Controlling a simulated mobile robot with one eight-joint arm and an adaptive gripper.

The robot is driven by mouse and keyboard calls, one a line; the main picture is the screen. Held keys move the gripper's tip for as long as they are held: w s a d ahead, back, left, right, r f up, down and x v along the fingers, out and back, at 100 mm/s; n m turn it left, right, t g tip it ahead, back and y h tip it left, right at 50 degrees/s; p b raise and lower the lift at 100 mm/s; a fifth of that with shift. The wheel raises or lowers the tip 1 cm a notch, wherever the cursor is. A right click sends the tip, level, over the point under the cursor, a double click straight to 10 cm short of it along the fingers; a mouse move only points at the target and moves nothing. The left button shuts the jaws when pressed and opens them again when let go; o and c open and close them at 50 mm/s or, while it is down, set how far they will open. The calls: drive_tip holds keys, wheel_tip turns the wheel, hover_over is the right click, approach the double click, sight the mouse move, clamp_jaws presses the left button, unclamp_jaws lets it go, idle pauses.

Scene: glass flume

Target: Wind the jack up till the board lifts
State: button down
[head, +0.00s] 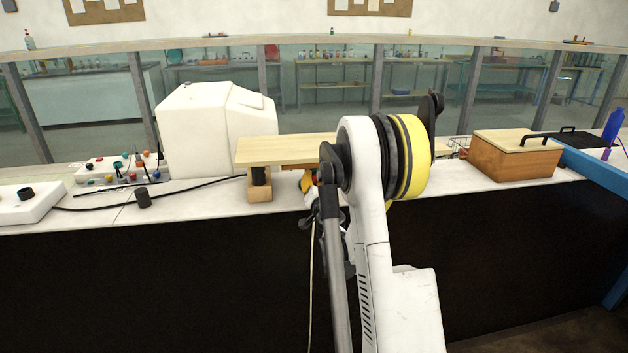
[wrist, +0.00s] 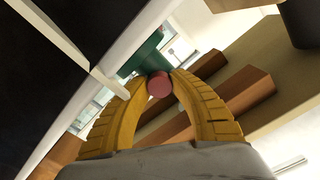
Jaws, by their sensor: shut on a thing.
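The pale wooden board (head: 284,150) lies across the middle of the counter in the head view. Its right part is hidden behind my arm. Under its left end stands a dark post on a wooden block (head: 260,190); I cannot tell if board and post touch. In the wrist view, the yellow fingers of my gripper (wrist: 161,80) are closed around a small reddish round knob (wrist: 159,88). A green body (wrist: 143,56), probably the jack, shows just behind the knob. In the head view the jack and most of the gripper are hidden by my arm.
A white boxy housing (head: 205,125) stands left of the board. A black cable and a small dark cylinder (head: 143,197) lie on the counter. A lidded wooden box (head: 515,155) stands to the right. Glass panels run along the back.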

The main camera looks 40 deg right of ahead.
drive_tip(key=c, duration=1.1)
unclamp_jaws()
drive_tip(key=v, duration=1.2)
